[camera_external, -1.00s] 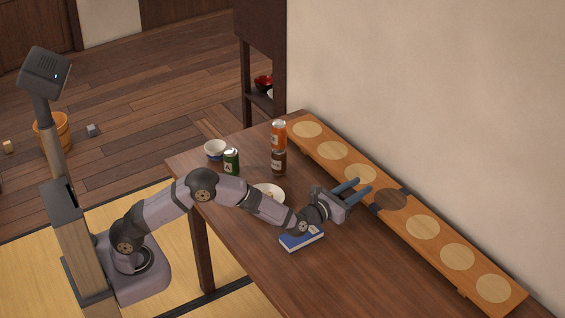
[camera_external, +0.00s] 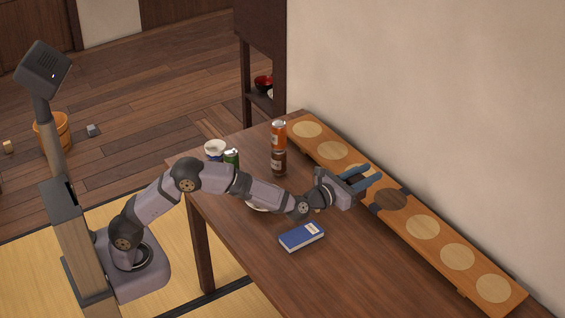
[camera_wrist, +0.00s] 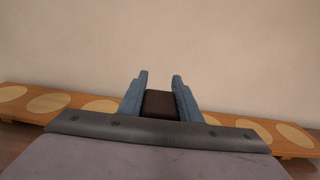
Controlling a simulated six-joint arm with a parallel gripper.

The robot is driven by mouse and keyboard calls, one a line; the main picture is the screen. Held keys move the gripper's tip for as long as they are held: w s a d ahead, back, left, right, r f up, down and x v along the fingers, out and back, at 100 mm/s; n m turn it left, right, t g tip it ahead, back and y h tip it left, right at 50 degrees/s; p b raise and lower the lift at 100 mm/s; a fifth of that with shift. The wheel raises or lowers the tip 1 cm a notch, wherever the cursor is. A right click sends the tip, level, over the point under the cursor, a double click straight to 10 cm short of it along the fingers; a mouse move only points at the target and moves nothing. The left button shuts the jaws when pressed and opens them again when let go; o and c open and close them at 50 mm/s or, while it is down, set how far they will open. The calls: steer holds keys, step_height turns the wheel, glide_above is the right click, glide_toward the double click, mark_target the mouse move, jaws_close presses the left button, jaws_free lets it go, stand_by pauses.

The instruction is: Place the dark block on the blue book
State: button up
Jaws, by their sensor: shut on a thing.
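My gripper (camera_external: 366,178) is raised over the table's far side, in front of the long wooden board. In the wrist view its two blue fingers (camera_wrist: 158,88) are closed on the dark block (camera_wrist: 159,104), a brown-black block between them. I cannot make out the block in the external view. The blue book (camera_external: 302,237) lies flat on the table, below and to the left of my gripper, with nothing on it.
A long wooden board (camera_external: 440,245) with pale round spots runs along the wall. A green can (camera_external: 232,157), a bowl (camera_external: 215,149) and a partly hidden plate (camera_external: 258,208) are at the left. The table's front right is clear.

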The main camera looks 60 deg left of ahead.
steer(key=s+d+r+m+h+p, duration=0.1)
steer(key=s+d+r+h+p, duration=0.2)
steer(key=s+d, duration=0.55)
steer(key=n+g+y, duration=0.1)
steer(key=n+y, duration=0.4)
steer(key=y, duration=0.4)
glide_above(308, 226)
step_height(308, 226, down, 3)
steer(key=shift+f+b, duration=0.4)
steer(key=shift+f, duration=4.65)
steer(key=shift+f, duration=0.1)
